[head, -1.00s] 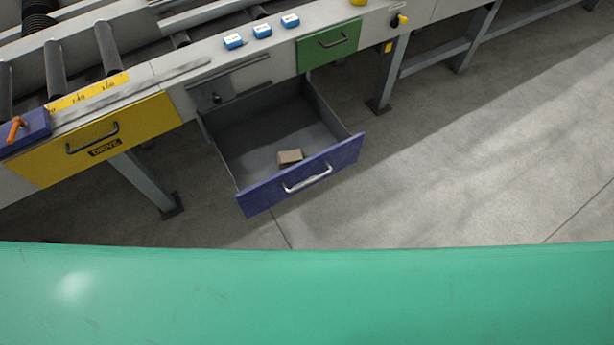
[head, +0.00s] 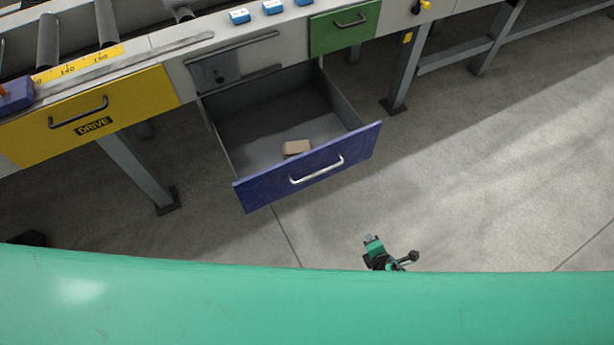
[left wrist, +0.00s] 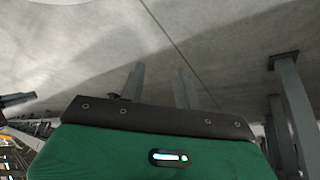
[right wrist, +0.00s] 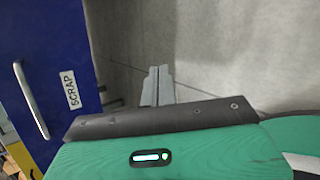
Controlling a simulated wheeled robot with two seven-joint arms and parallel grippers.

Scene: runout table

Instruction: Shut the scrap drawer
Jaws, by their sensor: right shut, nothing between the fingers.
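The scrap drawer (head: 310,171) stands open, pulled out of the table, with a blue front and a silver bar handle (head: 316,169). A small brown block (head: 297,148) lies inside it. In the right wrist view, the blue front (right wrist: 55,60) fills the left side, with its SCRAP label (right wrist: 69,90) and handle. My right gripper (head: 371,239) is in front of the drawer, below and right of it in the head view, apart from it. Its fingers (right wrist: 158,86) are shut and empty. My left gripper (left wrist: 159,88) shows only in its own wrist view, open and empty over floor.
A yellow DRIVE drawer (head: 75,115) is closed to the left and a green drawer (head: 345,28) is closed to the right. Grey table legs (head: 408,75) stand on the concrete floor. The floor in front of the drawer is clear.

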